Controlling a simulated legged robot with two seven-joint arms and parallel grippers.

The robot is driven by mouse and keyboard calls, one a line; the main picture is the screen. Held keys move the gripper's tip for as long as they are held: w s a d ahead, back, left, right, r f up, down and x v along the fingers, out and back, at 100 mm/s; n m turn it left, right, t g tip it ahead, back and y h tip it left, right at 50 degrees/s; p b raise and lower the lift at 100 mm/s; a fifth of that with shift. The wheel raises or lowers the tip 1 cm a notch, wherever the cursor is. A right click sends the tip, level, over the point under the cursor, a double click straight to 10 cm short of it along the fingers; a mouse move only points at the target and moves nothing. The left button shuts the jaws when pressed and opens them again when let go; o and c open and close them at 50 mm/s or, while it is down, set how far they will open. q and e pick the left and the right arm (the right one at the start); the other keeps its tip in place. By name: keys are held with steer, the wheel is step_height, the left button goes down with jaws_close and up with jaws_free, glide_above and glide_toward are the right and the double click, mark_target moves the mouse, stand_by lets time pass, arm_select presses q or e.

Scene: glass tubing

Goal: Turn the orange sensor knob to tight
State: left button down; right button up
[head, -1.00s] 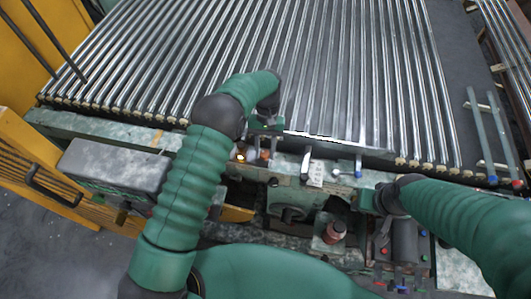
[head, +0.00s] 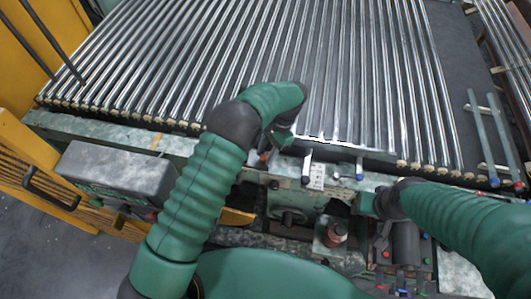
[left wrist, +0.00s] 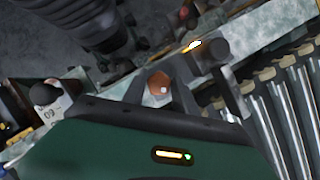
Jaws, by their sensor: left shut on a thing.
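The orange sensor knob (left wrist: 158,84) shows in the left wrist view between the dark fingers of my left gripper (left wrist: 160,74). The gripper is shut on it. In the head view my left gripper (head: 272,146) reaches down to the machine's front, and only a small orange-brown bit of the knob (head: 264,156) shows beside it. No tight mark can be read on the knob. My right gripper (head: 364,203) is at the right of the machine front, beside the dark cylinder; its fingers are too small and hidden to judge.
Rows of glass tubes (head: 300,70) lie behind. A grey box (head: 115,165) is at left, a red-brown bottle (head: 335,233) below.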

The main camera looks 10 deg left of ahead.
arm_select(q)
steer(key=shift+w+d+r+m+t, duration=0.1)
steer(key=shift+w+r+m+t, duration=0.2)
steer(key=shift+m, duration=0.2)
steer(key=c, duration=1.3)
jaws_free()
steer(key=shift+f, duration=0.1)
steer(key=shift+c, duration=0.2)
steer(key=shift+o, duration=1.7)
steer(key=shift+d+f, duration=0.15)
steer(key=shift+f, duration=0.05)
